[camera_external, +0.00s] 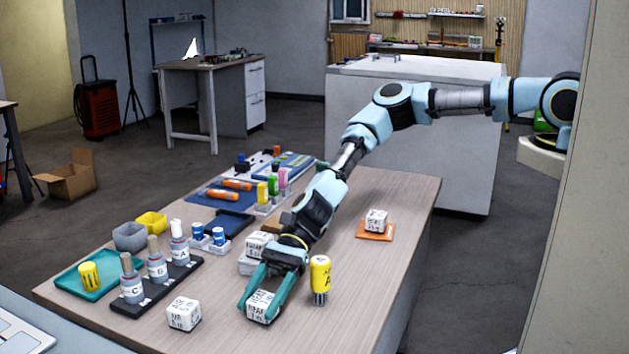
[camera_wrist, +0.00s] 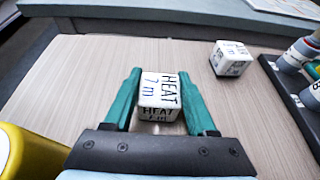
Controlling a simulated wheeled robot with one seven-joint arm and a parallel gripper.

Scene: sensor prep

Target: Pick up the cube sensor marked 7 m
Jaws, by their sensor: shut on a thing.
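My gripper (camera_wrist: 160,108) has its two green fingers on either side of a white cube sensor (camera_wrist: 159,88). The cube's top reads "HEAT 7 m" in the wrist view, and its front face also shows "HEAT". The gripper is shut on this cube. In the external view the gripper (camera_external: 263,300) points down at the table's near edge, with the cube (camera_external: 261,308) between its fingers. The cube looks at or very near the table surface; I cannot tell if it touches.
Another white cube (camera_external: 184,314) stands to the left. A yellow cylinder (camera_external: 320,277) stands close on the right. A black rack (camera_external: 160,285) holds several bottles. More white cubes (camera_external: 258,243) stand behind the gripper, one (camera_external: 376,220) on an orange pad.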

